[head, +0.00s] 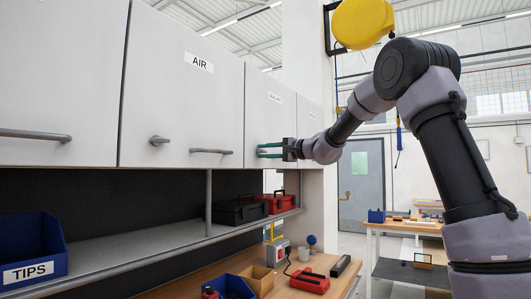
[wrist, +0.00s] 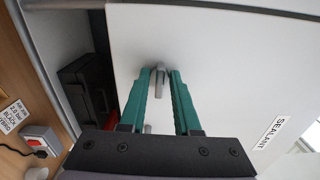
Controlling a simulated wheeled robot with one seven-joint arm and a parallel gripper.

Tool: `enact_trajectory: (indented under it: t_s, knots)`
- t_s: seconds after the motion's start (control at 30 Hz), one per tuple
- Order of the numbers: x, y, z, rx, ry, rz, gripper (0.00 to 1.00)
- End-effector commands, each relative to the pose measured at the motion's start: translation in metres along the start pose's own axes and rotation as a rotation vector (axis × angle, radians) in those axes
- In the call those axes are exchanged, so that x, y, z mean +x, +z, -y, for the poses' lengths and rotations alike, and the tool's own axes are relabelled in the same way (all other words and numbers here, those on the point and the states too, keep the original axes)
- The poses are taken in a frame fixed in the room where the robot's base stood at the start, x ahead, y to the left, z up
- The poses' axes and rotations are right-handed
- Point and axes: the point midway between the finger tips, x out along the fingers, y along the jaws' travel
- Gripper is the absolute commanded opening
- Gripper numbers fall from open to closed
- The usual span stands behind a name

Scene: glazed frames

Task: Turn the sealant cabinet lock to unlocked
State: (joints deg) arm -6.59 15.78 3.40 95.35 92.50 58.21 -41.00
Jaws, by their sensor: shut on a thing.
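The sealant cabinet (head: 270,118) is a white wall cabinet door right of the AIR cabinet. In the wrist view its white door (wrist: 225,75) carries a SEALANT label (wrist: 269,133). The lock (wrist: 160,76) is a small grey knob with a narrow tab, standing out from the door. My gripper (head: 262,150) is at the door, with its green fingers reaching left. In the wrist view my gripper (wrist: 162,76) is shut on the lock, one finger on each side. The fingers hide the lock in the head view. I cannot tell which lock position is set.
The AIR cabinet (head: 185,85) has its own lock knob (head: 159,140) and bar handle (head: 212,151). Below, a shelf holds a black toolbox (head: 240,210), a red toolbox (head: 279,203) and a blue TIPS bin (head: 28,250). A wooden bench runs underneath. Open room lies right of the cabinets.

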Motion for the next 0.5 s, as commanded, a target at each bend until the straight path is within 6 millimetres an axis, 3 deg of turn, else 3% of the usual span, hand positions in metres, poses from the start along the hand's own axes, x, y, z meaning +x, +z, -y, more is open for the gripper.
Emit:
enact_trajectory:
  t_s: [0.5]
  knots:
    - [0.0002,0.0003,-0.0011,-0.063,0.001,0.001,0.0]
